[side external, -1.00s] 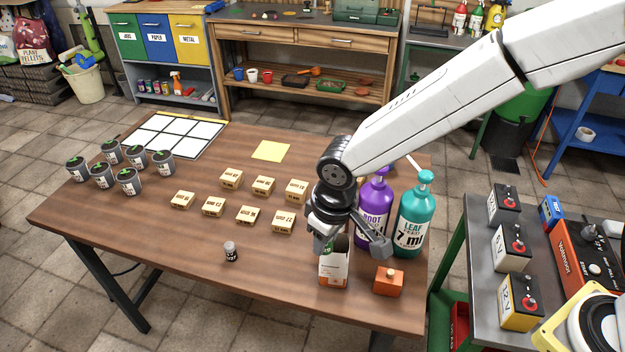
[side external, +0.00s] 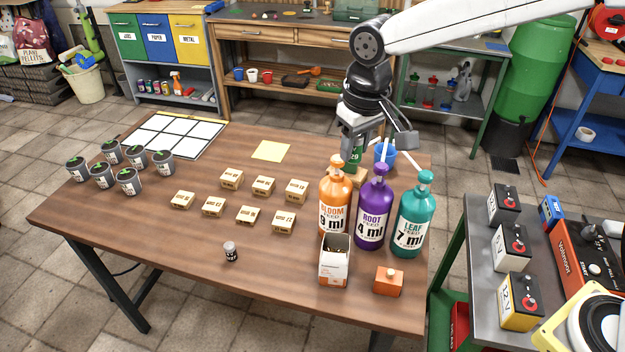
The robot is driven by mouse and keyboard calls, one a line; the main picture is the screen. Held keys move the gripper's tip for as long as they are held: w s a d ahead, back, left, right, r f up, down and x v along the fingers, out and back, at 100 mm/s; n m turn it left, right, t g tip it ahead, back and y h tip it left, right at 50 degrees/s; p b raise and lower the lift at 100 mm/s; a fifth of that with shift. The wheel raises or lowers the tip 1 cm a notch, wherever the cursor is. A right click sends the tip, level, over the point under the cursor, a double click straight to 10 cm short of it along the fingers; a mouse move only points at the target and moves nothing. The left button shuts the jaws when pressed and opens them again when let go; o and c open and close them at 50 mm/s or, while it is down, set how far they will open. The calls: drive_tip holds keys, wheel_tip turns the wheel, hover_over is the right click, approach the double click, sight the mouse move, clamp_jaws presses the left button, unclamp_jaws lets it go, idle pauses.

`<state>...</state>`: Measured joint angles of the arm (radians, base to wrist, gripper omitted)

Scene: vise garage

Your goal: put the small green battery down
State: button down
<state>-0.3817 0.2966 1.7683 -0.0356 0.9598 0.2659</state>
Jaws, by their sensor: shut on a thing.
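My gripper (side external: 376,140) is above the back right of the wooden table, behind the orange bottle. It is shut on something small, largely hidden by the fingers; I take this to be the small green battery. A green piece with pale marking (side external: 355,153) shows just under the left finger. I cannot tell whether it is the held battery or a thing standing behind. An open white and orange carton (side external: 333,268) stands at the table's front right, with small dark things inside.
Orange (side external: 334,208), purple (side external: 373,215) and teal (side external: 414,218) bottles stand in a row in front of the gripper. A blue cup (side external: 386,155) with white sticks is behind them. Several cardboard blocks (side external: 247,215) stand mid-table. A yellow sheet (side external: 270,150) and white gridded board (side external: 175,135) lie at the back.

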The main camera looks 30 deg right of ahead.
drive_tip(key=w+d+m, duration=0.2)
drive_tip(key=d+m, duration=0.1)
drive_tip(key=d, duration=0.7)
drive_tip(key=w+d+m, duration=0.3)
drive_tip(key=d, duration=0.8)
drive_tip(key=s+d+m+h, duration=0.1)
drive_tip(key=s+d+m, duration=0.15)
drive_tip(key=d, duration=0.75)
drive_tip(key=s+d+m, duration=0.2)
drive_tip(key=d+m, duration=0.2)
drive_tip(key=d, duration=0.5)
wheel_tip(320, 180, down, 27)
drive_tip(key=shift+s+d+f+g, duration=0.15)
drive_tip(key=shift+d+g, duration=0.1)
drive_tip(key=shift+g, duration=0.05)
drive_tip(key=w+a, duration=1.2)
drive_tip(key=shift+a, duration=0.1)
